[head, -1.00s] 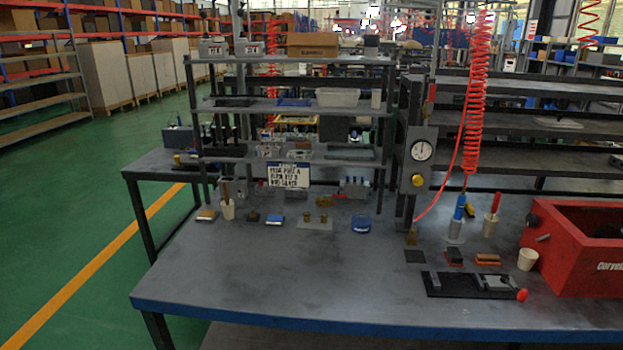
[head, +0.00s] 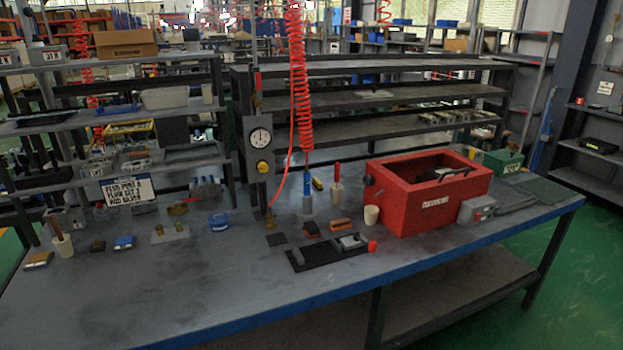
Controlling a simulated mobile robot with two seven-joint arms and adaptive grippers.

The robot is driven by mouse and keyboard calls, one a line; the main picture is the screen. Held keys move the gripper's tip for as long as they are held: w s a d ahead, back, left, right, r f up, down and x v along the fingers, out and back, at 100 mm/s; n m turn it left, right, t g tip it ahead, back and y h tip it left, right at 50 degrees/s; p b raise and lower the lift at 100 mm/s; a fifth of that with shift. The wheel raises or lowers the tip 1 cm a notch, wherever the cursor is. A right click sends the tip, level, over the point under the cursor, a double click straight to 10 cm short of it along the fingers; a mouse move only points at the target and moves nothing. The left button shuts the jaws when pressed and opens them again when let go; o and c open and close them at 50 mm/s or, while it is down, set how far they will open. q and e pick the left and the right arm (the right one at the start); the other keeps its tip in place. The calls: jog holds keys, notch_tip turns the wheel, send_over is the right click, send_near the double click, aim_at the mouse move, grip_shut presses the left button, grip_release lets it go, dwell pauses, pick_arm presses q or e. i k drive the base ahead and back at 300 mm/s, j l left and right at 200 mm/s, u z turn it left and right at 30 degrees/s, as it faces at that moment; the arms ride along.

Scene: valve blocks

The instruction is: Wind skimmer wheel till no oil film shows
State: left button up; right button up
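A red open-topped tank (head: 415,208) stands on the right part of the workbench, with lettering on its front. A dark round knob or wheel (head: 369,180) sits on its left side; I cannot tell whether it is the skimmer wheel. A dark part with a handle shows inside the tank's opening. The liquid surface is hidden by the walls, so no oil film can be made out. Neither of my grippers is in view.
The workbench (head: 190,290) is clear along its front left. A black fixture with a red knob (head: 372,246) and a white cup (head: 371,215) stand left of the tank. A red coiled hose (head: 297,90) hangs over the bench. A green bin (head: 503,162) stands behind right.

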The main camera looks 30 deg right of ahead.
aim_at(368, 181)
jog(key=z, duration=1)
jog(key=i+l+u, duration=0.2)
jog(key=i, duration=0.15)
jog(key=i+u, duration=0.25)
jog(key=i+l, duration=0.05)
